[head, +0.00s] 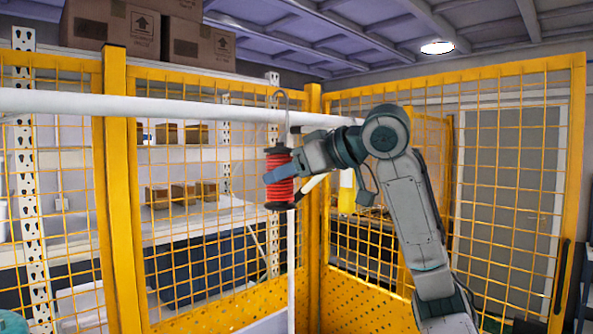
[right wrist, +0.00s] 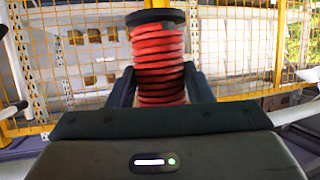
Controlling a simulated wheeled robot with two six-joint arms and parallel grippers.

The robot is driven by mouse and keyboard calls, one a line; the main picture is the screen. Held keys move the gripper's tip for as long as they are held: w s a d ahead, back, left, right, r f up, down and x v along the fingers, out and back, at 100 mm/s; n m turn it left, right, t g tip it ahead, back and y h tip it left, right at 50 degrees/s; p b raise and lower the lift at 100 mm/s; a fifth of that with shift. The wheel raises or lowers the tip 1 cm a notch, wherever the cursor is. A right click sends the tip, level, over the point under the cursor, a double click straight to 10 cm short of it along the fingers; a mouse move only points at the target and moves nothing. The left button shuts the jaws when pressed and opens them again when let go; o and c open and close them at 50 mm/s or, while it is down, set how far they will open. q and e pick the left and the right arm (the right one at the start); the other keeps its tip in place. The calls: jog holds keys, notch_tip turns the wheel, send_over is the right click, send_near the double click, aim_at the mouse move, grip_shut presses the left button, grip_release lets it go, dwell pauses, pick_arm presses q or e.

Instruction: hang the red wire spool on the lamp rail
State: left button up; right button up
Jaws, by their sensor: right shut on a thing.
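The red wire spool (head: 279,190) has dark end flanges and a grey wire hook (head: 288,110) rising from its top. My right gripper (head: 281,174) is shut around the spool's red winding and holds it upright, just below the white lamp rail (head: 190,110). The hook's curved top shows above the rail's upper edge in the head view; I cannot tell whether it touches the rail. In the right wrist view the spool (right wrist: 158,62) stands between both fingers, and its hook is out of sight. My left gripper is not in view.
A yellow mesh fence (head: 115,190) stands behind the rail and continues at the right (head: 500,180). Shelves with small boxes are behind the mesh. Large cardboard boxes (head: 130,28) sit high at the upper left. A thin white post (head: 291,260) stands below the spool.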

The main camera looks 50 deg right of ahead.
jog(key=shift+w+d+r+p, duration=0.15)
jog(key=shift+w+p, duration=0.45)
jog(key=shift+w, duration=1.15)
jog(key=shift+f+b, duration=1.05)
jog(key=shift+f, duration=0.2)
jog(key=o, duration=1.3)
jog(key=b+v, duration=0.1)
jog(key=v, duration=1)
